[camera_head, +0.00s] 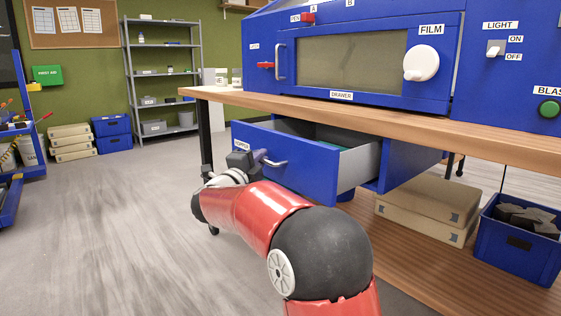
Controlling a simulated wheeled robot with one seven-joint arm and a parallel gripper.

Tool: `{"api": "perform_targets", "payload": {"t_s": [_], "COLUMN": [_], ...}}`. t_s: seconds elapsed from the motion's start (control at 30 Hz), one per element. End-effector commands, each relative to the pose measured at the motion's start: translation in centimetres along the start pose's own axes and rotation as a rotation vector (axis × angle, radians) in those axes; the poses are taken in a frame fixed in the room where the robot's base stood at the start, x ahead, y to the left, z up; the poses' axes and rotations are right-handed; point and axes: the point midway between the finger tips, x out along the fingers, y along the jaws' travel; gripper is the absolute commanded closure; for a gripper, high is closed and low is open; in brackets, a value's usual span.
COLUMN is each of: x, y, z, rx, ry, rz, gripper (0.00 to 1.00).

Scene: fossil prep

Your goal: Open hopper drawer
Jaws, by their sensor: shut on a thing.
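The blue hopper drawer (308,178) hangs under the wooden workbench (350,113) and stands well out of its blue housing (408,164). Its grey inner side wall (358,166) shows, and something teal lies partly visible inside. A small label is at the front's upper left. A pale bar handle (274,163) is on the front. My gripper (258,157) is at the handle, shut on it, seen from behind. My wrist and red arm hide the fingertips and the lower left of the drawer front.
A blue cabinet (268,64) with a window, knobs and switches stands on the bench. Flat boxes (430,203) and a blue bin (515,250) of dark pieces sit on the lower shelf to the right. Open grey floor (110,230) lies left. A metal rack (160,73) stands behind.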

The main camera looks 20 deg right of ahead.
Motion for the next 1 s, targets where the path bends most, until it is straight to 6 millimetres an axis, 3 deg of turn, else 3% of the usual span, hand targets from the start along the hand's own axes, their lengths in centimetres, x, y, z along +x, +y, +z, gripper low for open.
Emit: {"api": "perform_targets", "payload": {"t_s": [0.2, 0.4, 0.9, 0.93, 1.0], "x": [-3.8, -5.5, -6.1, -6.1, -6.1], "y": [-0.6, -1.0, -1.2, -1.2, -1.2], "z": [1.6, 2.3, 2.5, 2.5, 2.5], "rx": [0.0, -0.001, -0.001, -0.001, -0.001], "ry": [-0.002, -0.001, 0.001, 0.001, 0.001], "rz": [0.002, 0.003, 0.003, 0.003, 0.002], "gripper": [1.0, 1.0, 1.0, 0.87, 0.81]}}
